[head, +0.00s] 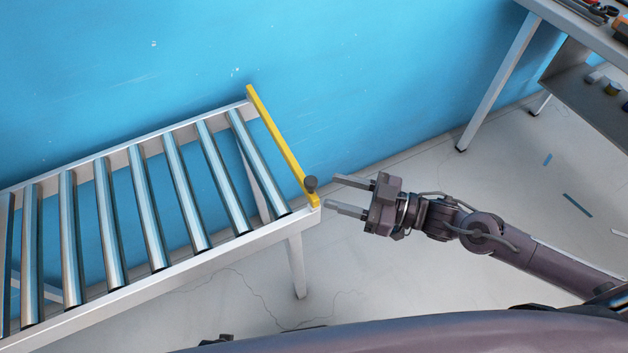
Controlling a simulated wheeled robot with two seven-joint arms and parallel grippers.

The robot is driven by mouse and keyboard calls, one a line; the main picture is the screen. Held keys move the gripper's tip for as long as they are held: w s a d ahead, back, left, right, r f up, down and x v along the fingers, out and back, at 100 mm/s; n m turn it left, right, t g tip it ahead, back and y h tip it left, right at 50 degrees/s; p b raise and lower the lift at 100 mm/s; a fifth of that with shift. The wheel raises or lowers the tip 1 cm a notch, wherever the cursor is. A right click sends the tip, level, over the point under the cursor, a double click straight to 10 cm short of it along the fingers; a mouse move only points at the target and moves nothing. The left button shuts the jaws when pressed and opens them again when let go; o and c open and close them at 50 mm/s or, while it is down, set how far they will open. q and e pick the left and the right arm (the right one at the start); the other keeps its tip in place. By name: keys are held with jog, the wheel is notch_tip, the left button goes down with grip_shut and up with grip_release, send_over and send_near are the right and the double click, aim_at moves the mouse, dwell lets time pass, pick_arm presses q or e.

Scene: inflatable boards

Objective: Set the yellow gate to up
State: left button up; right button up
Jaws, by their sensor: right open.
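The yellow gate (277,137) is a narrow bar across the right end of a roller conveyor (180,262). It runs from the conveyor's far rail to its near corner. A dark round knob (310,184) sits at the gate's near end. My right gripper (331,193) is open and empty, just to the right of the knob, with its fingers pointing left toward it. A small gap shows between the fingertips and the knob. From this angle I cannot tell how high the gripper is relative to the knob. My left gripper is not in view.
A blue wall (370,70) stands behind the conveyor. A grey workbench (585,35) with tools on top and a lower shelf is at the upper right. The pale floor (420,285) right of the conveyor is mostly open, with a few small blue strips on it.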

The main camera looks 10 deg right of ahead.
aim_at(311, 184)
jog(key=x, duration=0.6)
jog(key=shift+w+a, duration=0.2)
jog(key=shift+a, duration=0.1)
grip_shut()
